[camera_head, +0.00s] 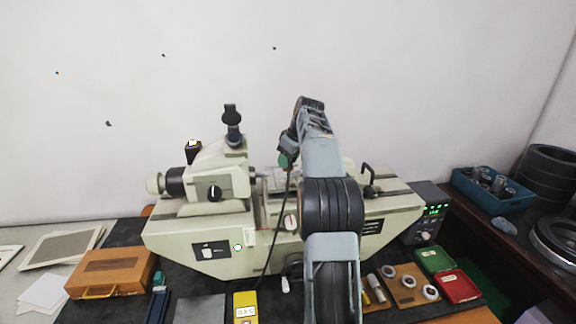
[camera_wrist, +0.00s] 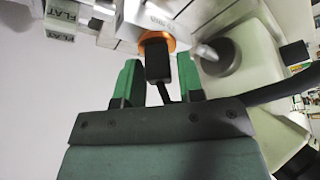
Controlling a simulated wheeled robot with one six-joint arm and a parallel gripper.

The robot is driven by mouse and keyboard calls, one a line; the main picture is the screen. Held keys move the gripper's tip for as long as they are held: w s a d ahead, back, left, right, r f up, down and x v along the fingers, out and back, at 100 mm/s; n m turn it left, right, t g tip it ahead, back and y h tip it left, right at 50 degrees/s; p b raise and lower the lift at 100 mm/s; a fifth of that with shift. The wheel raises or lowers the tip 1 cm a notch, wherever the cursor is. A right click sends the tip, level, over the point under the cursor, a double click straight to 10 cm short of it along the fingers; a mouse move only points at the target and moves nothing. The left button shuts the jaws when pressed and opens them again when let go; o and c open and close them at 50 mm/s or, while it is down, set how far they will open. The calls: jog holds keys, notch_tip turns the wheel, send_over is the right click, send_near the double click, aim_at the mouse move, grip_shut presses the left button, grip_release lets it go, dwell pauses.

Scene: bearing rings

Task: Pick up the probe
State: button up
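The probe (camera_wrist: 157,62) looks like a short black block in the wrist view, set below an orange ring (camera_wrist: 156,40) on the silver part of the machine. A thin black lead runs from its near end towards my gripper. My gripper (camera_wrist: 159,72) has two green fingers, one on each side of the probe. Gaps show between the fingers and the probe, so it is open. In the head view my gripper (camera_head: 287,158) is over the middle of the cream measuring machine (camera_head: 205,225). My arm hides most of that spot, and I cannot make out the probe there.
A black cable (camera_head: 284,215) hangs from near my gripper towards a yellow box (camera_head: 245,307). In the wrist view a round grey metal part (camera_wrist: 217,57) sits close right of the probe. A wooden case (camera_head: 110,272) and a digital readout (camera_head: 428,215) flank the machine.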

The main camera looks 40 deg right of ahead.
grip_shut()
jog(key=shift+r, duration=0.1)
